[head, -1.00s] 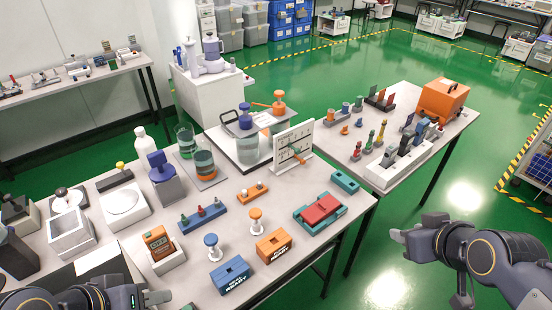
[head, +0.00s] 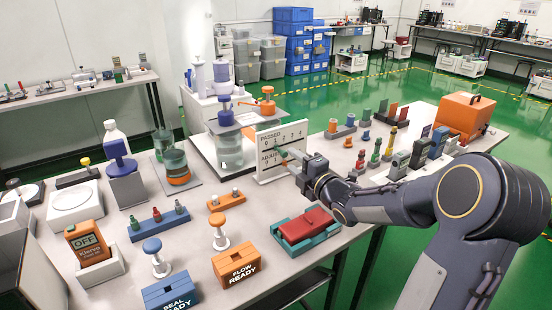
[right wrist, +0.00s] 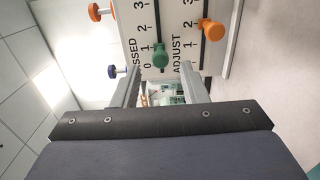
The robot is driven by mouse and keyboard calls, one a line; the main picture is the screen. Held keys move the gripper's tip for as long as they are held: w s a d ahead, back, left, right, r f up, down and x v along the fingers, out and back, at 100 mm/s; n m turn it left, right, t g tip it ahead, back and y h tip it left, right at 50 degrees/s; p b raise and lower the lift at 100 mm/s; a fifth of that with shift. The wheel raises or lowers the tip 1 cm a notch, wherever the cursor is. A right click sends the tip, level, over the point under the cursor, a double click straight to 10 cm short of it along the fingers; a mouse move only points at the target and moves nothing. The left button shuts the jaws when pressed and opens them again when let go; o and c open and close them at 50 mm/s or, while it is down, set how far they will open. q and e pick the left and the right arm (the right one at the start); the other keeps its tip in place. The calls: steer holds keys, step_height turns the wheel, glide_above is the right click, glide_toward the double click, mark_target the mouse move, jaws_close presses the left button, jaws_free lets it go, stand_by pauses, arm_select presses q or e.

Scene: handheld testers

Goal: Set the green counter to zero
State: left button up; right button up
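The counter is a white upright board (head: 268,160) marked PASSED and ADJUST, standing toward the back of the near table. In the right wrist view, the board (right wrist: 172,20) has a green knob (right wrist: 160,54) near the 1 of the PASSED scale. An orange knob (right wrist: 212,30) sits near the 2 of the ADJUST scale. My right gripper (head: 296,158) is in front of the board. In the right wrist view its fingers (right wrist: 160,78) are open and empty, with the green knob ahead, between their lines. Contact cannot be told. My left gripper is out of view.
A red and teal block (head: 305,229) lies just below my right forearm. A stand with blue and orange knobs (head: 267,107) is behind the board. Grey-and-colored testers (head: 420,150) stand in a white rack to the right. An orange case (head: 465,115) is farther back.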

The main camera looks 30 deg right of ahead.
mark_target(285, 155)
steer(key=w, duration=0.5)
steer(key=shift+w+a, duration=0.2)
